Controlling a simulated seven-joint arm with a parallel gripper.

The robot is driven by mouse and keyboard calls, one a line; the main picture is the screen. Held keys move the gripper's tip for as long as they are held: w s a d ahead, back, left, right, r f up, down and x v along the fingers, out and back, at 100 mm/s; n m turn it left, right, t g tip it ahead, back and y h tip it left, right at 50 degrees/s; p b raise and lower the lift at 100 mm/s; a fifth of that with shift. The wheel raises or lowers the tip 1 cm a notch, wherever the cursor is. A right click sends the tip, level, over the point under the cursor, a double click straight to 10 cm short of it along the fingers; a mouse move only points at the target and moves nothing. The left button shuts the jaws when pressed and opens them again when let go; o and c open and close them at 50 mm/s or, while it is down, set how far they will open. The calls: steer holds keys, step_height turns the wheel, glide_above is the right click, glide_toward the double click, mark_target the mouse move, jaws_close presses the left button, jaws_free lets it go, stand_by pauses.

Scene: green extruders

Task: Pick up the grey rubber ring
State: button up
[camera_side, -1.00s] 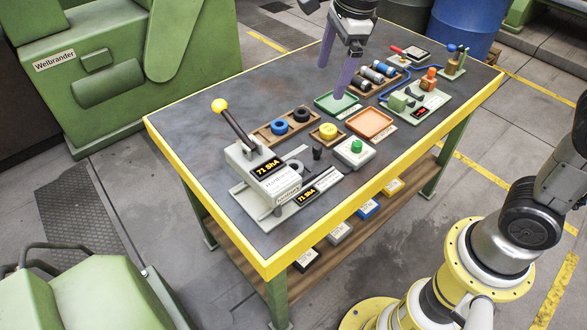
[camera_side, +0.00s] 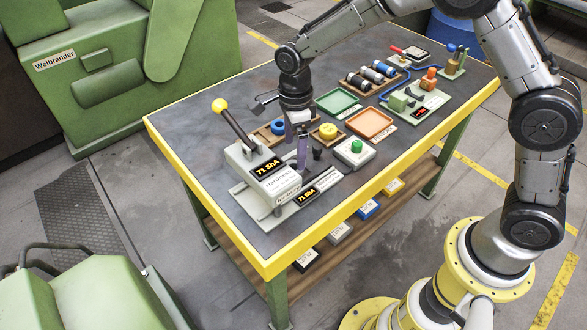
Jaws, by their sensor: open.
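The grey rubber ring (camera_side: 292,166) lies by the right side of the white hardness tester (camera_side: 262,175), which reads 71 ShA. It is partly hidden by my gripper and hard to make out. My gripper (camera_side: 296,157) points down just above the ring, with its purple fingers open and apart. I cannot tell whether a fingertip touches the ring or the tester.
The tester's lever with a yellow knob (camera_side: 219,105) rises left of my gripper. A blue ring (camera_side: 278,127), a yellow ring (camera_side: 328,131), a black cup and a green-button box (camera_side: 355,148) stand close by. Green (camera_side: 337,101) and orange trays (camera_side: 371,122) lie farther right.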

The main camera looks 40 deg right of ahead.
mark_target(294, 162)
steer(key=shift+w+f, duration=0.15)
steer(key=shift+f, duration=2.65)
steer(key=c, duration=1.4)
steer(key=shift+c, duration=0.2)
steer(key=shift+r, duration=0.15)
